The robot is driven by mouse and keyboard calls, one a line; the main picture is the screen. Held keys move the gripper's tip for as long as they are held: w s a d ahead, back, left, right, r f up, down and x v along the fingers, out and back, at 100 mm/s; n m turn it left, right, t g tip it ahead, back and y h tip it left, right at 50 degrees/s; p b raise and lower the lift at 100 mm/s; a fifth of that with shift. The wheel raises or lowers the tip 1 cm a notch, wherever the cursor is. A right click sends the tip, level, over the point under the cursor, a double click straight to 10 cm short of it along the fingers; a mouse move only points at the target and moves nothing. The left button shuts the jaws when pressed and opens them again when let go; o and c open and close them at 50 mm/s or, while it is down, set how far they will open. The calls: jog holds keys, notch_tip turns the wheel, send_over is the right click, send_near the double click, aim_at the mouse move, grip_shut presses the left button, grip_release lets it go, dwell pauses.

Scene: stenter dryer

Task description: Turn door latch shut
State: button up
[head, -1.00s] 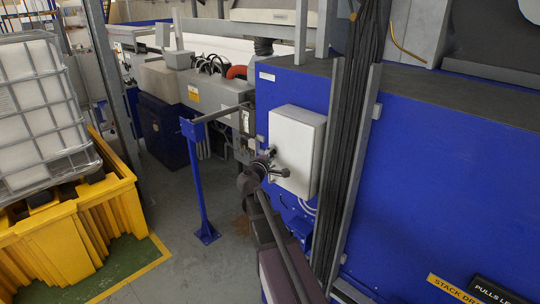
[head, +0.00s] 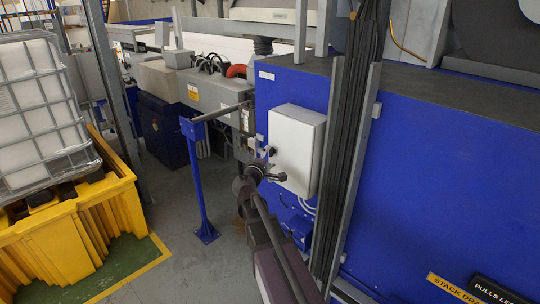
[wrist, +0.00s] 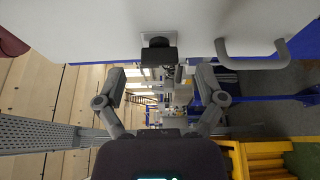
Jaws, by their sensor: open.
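The light grey cabinet (head: 300,140) is fixed to the blue machine wall, and its pale door face fills the top of the wrist view (wrist: 100,35). A small dark latch (head: 272,151) sits on the door. My gripper (head: 273,172) is just below the latch in the head view. In the wrist view my gripper (wrist: 162,82) has its fingers wide apart, with nothing between them. I see no clear contact with the latch.
A grey U-shaped handle (wrist: 252,58) stands out from the door, right of the latch in the wrist view. A blue post (head: 198,180) stands left of the cabinet. A yellow bin (head: 75,240) is at far left. Black cables (head: 350,150) run right of the cabinet.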

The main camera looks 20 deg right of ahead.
jog(key=v, duration=0.9)
jog(key=shift+s, duration=0.15)
jog(key=s+f+m+g+y+b, duration=0.1)
jog(key=s+f+m+g+b, duration=0.2)
jog(key=f, duration=0.5)
jog(key=s+a+f+m+g+y+b, duration=0.1)
jog(key=s+f+g+y+b, duration=0.1)
jog(key=f+b, duration=0.45)
jog(key=s+f+m+g+y+b, duration=0.1)
jog(key=s+f+m+g+b, duration=0.15)
jog(key=f, duration=0.75)
jog(key=s+a+f+g+y+b, duration=0.1)
jog(key=s+a+f+y+b, duration=0.2)
jog(key=f, duration=0.3)
jog(key=s+a+f+m+g+y+b, duration=0.1)
jog(key=s+a+f+g+y+b, duration=0.1)
jog(key=a+f+b, duration=0.3)
jog(key=s+a+f+m+g+y+b, duration=0.1)
jog(key=s+a+f+y+b, duration=0.3)
jog(key=f, duration=0.3)
jog(key=shift+s+a, duration=0.4)
jog(key=shift+a, duration=0.3)
jog(key=shift+g, duration=0.25)
